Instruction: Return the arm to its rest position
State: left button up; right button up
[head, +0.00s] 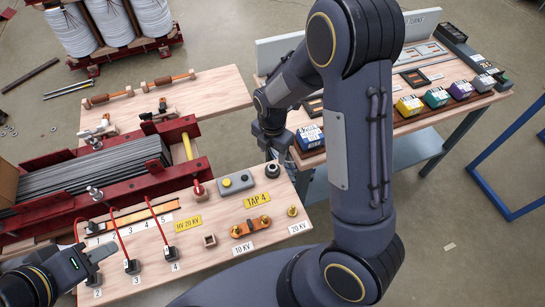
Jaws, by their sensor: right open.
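My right arm crosses the middle of the head view and bends down on the left to the workbench. My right gripper (279,152) is open, beside the back right corner of the workbench (225,290), in the gap near the second table. I see nothing between its fingers, though they are small and partly dark. My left gripper (97,266) is low at the bench's front left, near the red cables and numbered labels. Whether its jaws are open or shut is unclear.
A red clamp frame holds a stack of grey sheets (90,170). A grey button box (237,183) and terminals stand on the bench. The right table carries a blue box (310,138) and several coloured boxes (437,97) close to my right arm. A blue frame (490,185) stands at right.

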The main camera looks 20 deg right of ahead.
jog(key=shift+r, duration=0.45)
dwell(0.3)
